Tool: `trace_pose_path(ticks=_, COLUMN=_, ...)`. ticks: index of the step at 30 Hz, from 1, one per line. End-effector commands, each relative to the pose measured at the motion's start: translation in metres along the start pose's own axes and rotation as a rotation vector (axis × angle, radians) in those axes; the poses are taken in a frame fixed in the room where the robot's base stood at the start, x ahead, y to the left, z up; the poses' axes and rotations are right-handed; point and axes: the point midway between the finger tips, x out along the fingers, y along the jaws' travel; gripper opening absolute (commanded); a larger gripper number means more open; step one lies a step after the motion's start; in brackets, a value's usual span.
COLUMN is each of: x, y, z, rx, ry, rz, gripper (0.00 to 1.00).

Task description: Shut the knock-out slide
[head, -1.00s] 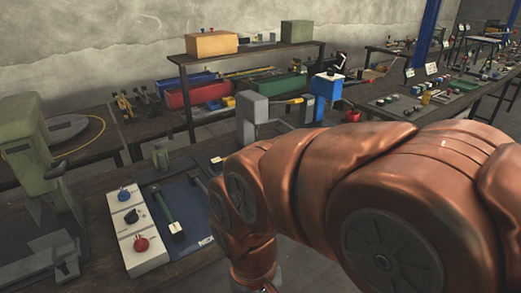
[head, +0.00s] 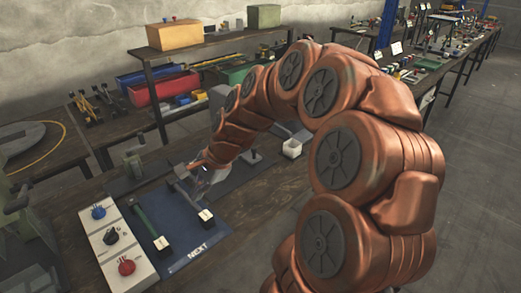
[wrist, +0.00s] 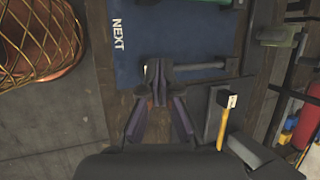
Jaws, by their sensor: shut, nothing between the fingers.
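My gripper (head: 200,182) is low over the far right part of the blue mat (head: 186,262) on the workbench. In the wrist view its fingers (wrist: 158,78) are together and empty, in front of the mat's edge. A grey-handled tool (wrist: 203,66) lies on the mat just past the fingertips; contact cannot be told. I cannot pick out the knock-out slide for certain. The grey press (head: 217,97) behind my arm is mostly hidden. A yellow-handled part with a dark head (wrist: 225,118) is right of the fingers, above a grey plate.
A white panel (head: 117,247) with blue, black and red knobs stands left of the mat. A green-handled hammer (head: 148,220) lies on the mat. A green press (head: 20,195) is at far left, a white box (head: 292,149) right of my wrist.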

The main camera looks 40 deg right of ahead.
Motion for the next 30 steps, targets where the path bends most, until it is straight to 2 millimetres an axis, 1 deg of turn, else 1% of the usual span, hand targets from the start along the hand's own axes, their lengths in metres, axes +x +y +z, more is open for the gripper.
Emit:
trace_pose_path(ticks=1, x=-0.005, y=-0.014, z=-0.026, rx=0.128, ry=0.0, rz=-0.051, gripper=0.0)
trace_pose_path(ticks=2, x=-0.007, y=-0.021, z=-0.041, rx=0.204, ry=0.0, rz=-0.082, gripper=0.0)
trace_pose_path(ticks=3, x=-0.011, y=-0.029, z=-0.062, rx=0.307, ry=0.001, rz=-0.123, gripper=0.0)
trace_pose_path(ticks=5, x=-0.017, y=-0.038, z=-0.095, rx=0.462, ry=-0.004, rz=-0.183, gripper=0.0)
trace_pose_path(ticks=6, x=-0.022, y=-0.042, z=-0.119, rx=0.566, ry=-0.004, rz=-0.224, gripper=0.0)
trace_pose_path(ticks=7, x=-0.027, y=-0.044, z=-0.139, rx=0.645, ry=-0.003, rz=-0.26, gripper=0.0)
trace_pose_path(ticks=8, x=-0.031, y=-0.045, z=-0.158, rx=0.724, ry=-0.005, rz=-0.293, gripper=0.0)
trace_pose_path(ticks=9, x=-0.036, y=-0.044, z=-0.182, rx=0.827, ry=-0.009, rz=-0.331, gripper=0.0)
trace_pose_path(ticks=11, x=-0.044, y=-0.04, z=-0.217, rx=0.971, ry=-0.015, rz=-0.39, gripper=0.0)
trace_pose_path(ticks=12, x=-0.049, y=-0.036, z=-0.24, rx=1.059, ry=-0.017, rz=-0.428, gripper=0.0)
trace_pose_path(ticks=15, x=-0.061, y=-0.022, z=-0.288, rx=1.247, ry=-0.024, rz=-0.51, gripper=0.0)
trace_pose_path(ticks=18, x=-0.069, y=-0.008, z=-0.319, rx=1.377, ry=-0.032, rz=-0.565, gripper=0.0)
trace_pose_path(ticks=21, x=-0.072, y=0.0, z=-0.337, rx=1.448, ry=-0.035, rz=-0.597, gripper=0.0)
trace_pose_path(ticks=24, x=-0.072, y=0.002, z=-0.345, rx=1.476, ry=-0.038, rz=-0.611, gripper=0.0)
trace_pose_path(ticks=26, x=-0.069, y=0.0, z=-0.346, rx=1.478, ry=-0.039, rz=-0.612, gripper=0.0)
trace_pose_path(ticks=30, x=-0.056, y=-0.007, z=-0.35, rx=1.474, ry=-0.039, rz=-0.608, gripper=0.0)
